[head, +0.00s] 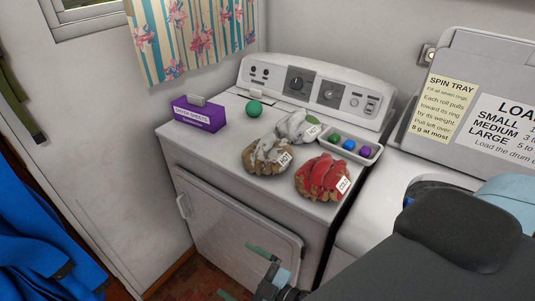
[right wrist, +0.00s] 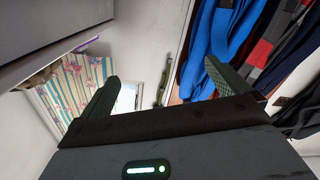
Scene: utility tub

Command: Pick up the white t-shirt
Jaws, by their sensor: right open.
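A crumpled white and grey cloth bundle (head: 297,126) with a small tag lies on top of the white dryer (head: 215,148) in the head view. A second greyish-white bundle (head: 270,150) with brown below and a tag sits just in front of it. I cannot tell for sure which is the t-shirt. My right gripper (head: 234,269) is low in front of the dryer door, well below the bundles. In the right wrist view its green fingers (right wrist: 160,76) are spread wide with nothing between them. My left gripper is out of view.
A red bundle (head: 324,176) lies at the dryer's front right, beside a white tray (head: 369,155) of coloured balls. A purple box (head: 200,115) and a green ball (head: 254,108) stand at the left and back. Blue clothes (head: 40,240) hang at far left.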

